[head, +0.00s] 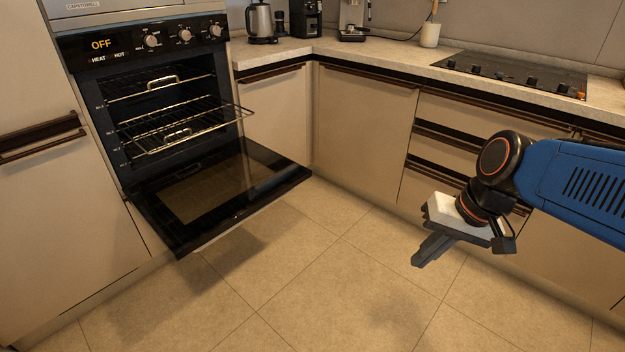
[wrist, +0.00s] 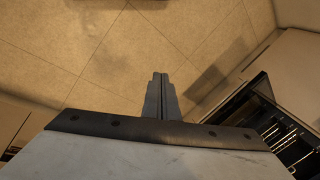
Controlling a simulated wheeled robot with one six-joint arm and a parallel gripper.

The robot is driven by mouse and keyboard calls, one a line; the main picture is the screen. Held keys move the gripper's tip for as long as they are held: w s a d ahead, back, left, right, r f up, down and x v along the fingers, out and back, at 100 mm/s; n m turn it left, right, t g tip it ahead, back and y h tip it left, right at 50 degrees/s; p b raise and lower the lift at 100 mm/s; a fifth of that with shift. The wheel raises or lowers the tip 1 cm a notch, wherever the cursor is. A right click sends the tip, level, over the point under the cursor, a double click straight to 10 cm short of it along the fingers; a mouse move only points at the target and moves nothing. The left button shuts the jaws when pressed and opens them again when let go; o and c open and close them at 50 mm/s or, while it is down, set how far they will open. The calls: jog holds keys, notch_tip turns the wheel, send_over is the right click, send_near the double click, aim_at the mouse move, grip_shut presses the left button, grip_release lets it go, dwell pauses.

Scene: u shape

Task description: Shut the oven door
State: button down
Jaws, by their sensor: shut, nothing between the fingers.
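The oven (head: 165,100) is built into the cabinets at the left of the head view, and its display reads OFF. Its door (head: 215,190) is fully lowered, lying about level over the floor. Two wire racks are inside, and the lower rack (head: 180,117) sticks out past the opening. My gripper (head: 420,262) is at the right, well apart from the door, over the floor. In the wrist view my gripper (wrist: 161,78) is shut and empty, pointing at the floor. Part of the oven's dark interior and racks (wrist: 285,135) shows at the lower right there.
Floor tiles (head: 330,270) between the door and my gripper are clear. Cabinets and drawers (head: 365,120) line the back and right. The counter holds a kettle (head: 261,22), coffee machines and a black cooktop (head: 510,73).

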jog(key=w+a+f+m+g+y, duration=0.3)
jog(key=w+a+m+y, duration=0.55)
jog(key=w+a, duration=1.1)
jog(key=w+a+f+m+t+y, duration=0.1)
jog(key=w+f+m+t+y, duration=0.4)
jog(key=w, duration=0.7)
jog(key=w+f+m+t+y, duration=0.25)
jog(key=w+f, duration=0.55)
jog(key=w, duration=0.4)
jog(key=w+d+f+m+t+h, duration=0.2)
jog(key=w+f+m+t, duration=0.25)
jog(key=f, duration=0.35)
jog(key=w+d+f+m+t+h, duration=0.25)
jog(key=w+f+m, duration=0.2)
jog(key=f, duration=0.35)
jog(key=w+a+r, duration=0.6)
jog(key=a, duration=0.1)
jog(key=shift+w+a+y, duration=0.15)
jog(key=shift+w+y, duration=0.2)
jog(key=shift+r, duration=0.15)
